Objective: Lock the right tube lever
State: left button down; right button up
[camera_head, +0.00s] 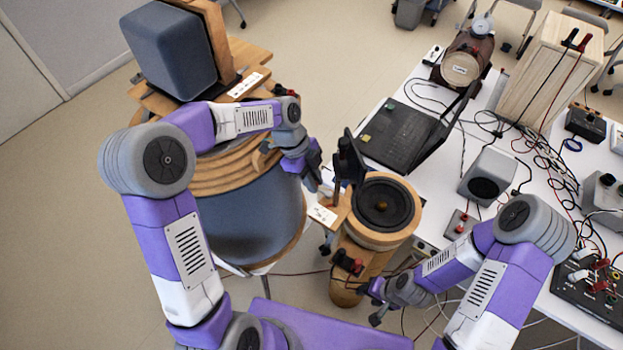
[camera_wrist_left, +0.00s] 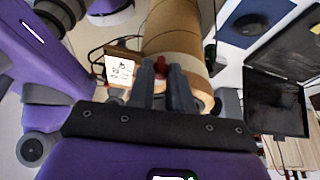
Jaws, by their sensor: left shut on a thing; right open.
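The right tube (camera_head: 352,262) is a wooden cylinder with a black speaker cone (camera_head: 385,204) at its top. Red and black parts (camera_head: 347,263) sit on its side; I cannot tell which part is the lever. My left gripper (camera_head: 317,182) is left of the tube's top, near a black upright part (camera_head: 347,160). In the left wrist view its fingers (camera_wrist_left: 162,82) are shut on a small red part (camera_wrist_left: 160,66) in front of the wooden tube (camera_wrist_left: 172,30), which has a pale rim. My right gripper (camera_head: 372,301) is open beside the tube's lower right side.
A large blue-grey drum with wooden rings (camera_head: 250,215) stands left of the tube. A white table (camera_head: 405,88) at right holds a black laptop (camera_head: 402,135), a small grey speaker (camera_head: 488,175) and tangled cables. A white card (camera_head: 322,214) lies beside the tube's top.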

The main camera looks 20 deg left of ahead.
pick_arm(q)
jog(key=shift+w+d+m+g, duration=0.1)
jog(key=shift+w+m+g, duration=0.2)
jog(key=shift+m, duration=0.3)
jog(key=c, duration=1)
grip_release()
jog(key=shift+c, duration=0.2)
jog(key=s+p+v, duration=0.1)
jog(key=v, duration=0.6)
jog(key=shift+w+r+p, duration=0.25)
jog(key=shift+w+p, duration=0.05)
jog(key=shift+w, duration=0.15)
